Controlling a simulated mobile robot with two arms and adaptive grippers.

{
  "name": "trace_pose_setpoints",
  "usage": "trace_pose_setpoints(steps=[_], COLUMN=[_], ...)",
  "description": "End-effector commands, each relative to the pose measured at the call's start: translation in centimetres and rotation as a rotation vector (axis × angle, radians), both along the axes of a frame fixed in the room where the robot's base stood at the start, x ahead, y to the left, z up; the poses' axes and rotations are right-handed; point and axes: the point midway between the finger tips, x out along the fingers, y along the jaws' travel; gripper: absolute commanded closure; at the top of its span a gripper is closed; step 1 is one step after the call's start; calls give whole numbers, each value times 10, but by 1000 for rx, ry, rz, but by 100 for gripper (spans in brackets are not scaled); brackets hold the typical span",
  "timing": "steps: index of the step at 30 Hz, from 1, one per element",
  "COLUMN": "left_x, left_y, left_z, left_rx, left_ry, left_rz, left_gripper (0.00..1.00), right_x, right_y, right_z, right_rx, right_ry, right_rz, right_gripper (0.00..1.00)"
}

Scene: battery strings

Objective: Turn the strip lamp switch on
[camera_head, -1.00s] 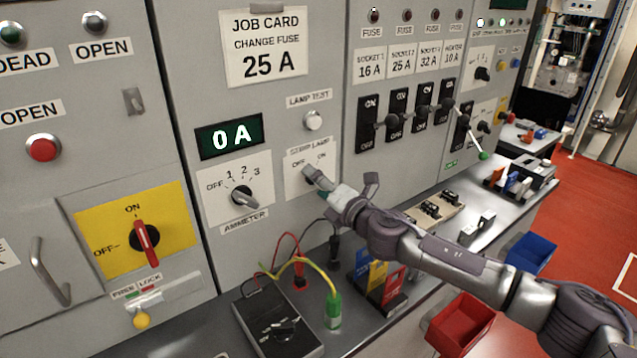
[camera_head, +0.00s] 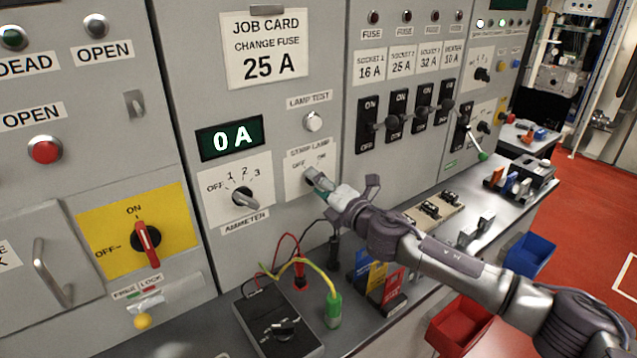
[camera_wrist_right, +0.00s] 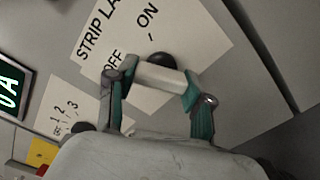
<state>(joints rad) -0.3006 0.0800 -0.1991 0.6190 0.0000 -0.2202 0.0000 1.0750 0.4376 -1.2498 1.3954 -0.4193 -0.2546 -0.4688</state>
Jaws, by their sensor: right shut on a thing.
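The strip lamp switch sits on a white plate (camera_head: 301,163) marked STRIP LAMP, OFF and ON, on the grey panel. In the right wrist view the plate (camera_wrist_right: 205,45) fills the upper middle, and the dark knob (camera_wrist_right: 162,59) shows just beyond the fingers. My right gripper (camera_head: 313,182) is at the switch, shut on its knob. It also shows in the right wrist view (camera_wrist_right: 150,85), with its fingers on either side of a pale bar. My left gripper is not in view.
The ammeter knob (camera_head: 244,197) is left of the switch, and the lamp test button (camera_head: 313,121) is above it. Below, a meter (camera_head: 280,325) with leads and a red bin (camera_head: 459,322) stand near my right arm. Fuse switches (camera_head: 397,115) are to the right.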

Motion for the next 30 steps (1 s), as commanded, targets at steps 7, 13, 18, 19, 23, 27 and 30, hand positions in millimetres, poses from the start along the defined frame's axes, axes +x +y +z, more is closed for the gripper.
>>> trace_pose_setpoints(steps=[7, 13, 18, 19, 23, 27, 30], left_x=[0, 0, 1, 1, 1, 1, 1], left_y=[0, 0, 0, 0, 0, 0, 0], left_z=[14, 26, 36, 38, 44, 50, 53], left_rx=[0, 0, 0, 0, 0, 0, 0], left_ry=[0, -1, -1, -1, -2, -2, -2], left_rz=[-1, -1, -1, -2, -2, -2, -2], left_gripper=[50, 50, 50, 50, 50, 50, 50], right_x=[0, 0, 0, -1, 0, 0, 0], right_y=[0, 1, 0, 1, 0, 0, 0], right_z=[2, 2, 3, 3, 3, 3, 3], right_rx=[156, 308, 439, 460, 550, 633, 681], right_ry=[116, 227, 322, 338, 403, 461, 498], right_rz=[-2, -1, -1, -1, -1, -1, -1], right_gripper=[83, 83, 83, 83, 83, 83, 83])
